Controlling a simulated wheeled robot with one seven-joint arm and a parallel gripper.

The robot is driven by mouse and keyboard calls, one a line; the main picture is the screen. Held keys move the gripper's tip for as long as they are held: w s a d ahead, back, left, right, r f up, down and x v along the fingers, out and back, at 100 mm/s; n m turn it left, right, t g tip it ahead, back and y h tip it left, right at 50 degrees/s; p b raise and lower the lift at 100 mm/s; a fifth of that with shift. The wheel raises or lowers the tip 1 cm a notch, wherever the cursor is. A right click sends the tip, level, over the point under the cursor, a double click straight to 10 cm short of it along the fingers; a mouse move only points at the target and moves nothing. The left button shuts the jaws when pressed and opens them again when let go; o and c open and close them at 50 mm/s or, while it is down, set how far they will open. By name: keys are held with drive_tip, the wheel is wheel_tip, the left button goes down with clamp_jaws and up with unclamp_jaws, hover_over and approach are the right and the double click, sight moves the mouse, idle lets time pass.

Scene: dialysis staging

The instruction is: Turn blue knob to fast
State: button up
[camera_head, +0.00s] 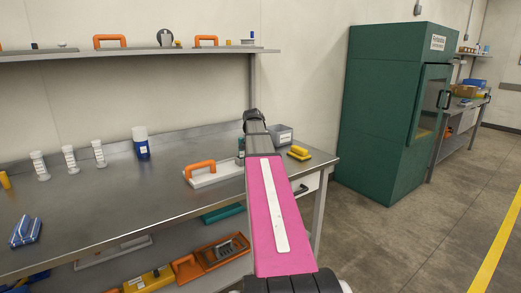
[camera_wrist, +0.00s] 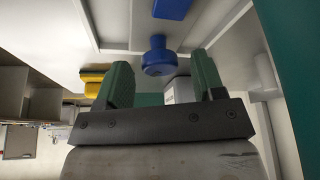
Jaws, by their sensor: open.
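In the wrist view, a round blue knob (camera_wrist: 158,52) with a wider base stands on a pale surface. My gripper (camera_wrist: 161,64) is open, with its two green fingers spread wide apart. The knob shows in the gap between the fingertips, and nothing is held. I cannot tell how far the fingertips are from it. No fast marking can be read. In the head view, my pink arm reaches over the right end of the bench, and I cannot make out the knob there.
The metal bench (camera_head: 120,198) holds a white tray with an orange handle (camera_head: 200,167), a yellow block (camera_head: 299,152), a grey box (camera_head: 281,134) and a blue-and-white bottle (camera_head: 141,143). A wall shelf (camera_head: 60,55) hangs above. A green cabinet (camera_head: 385,110) stands right of the bench.

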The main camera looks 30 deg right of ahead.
drive_tip(key=v, duration=1)
drive_tip(key=shift+a+r, duration=0.1)
drive_tip(key=shift+r, duration=0.05)
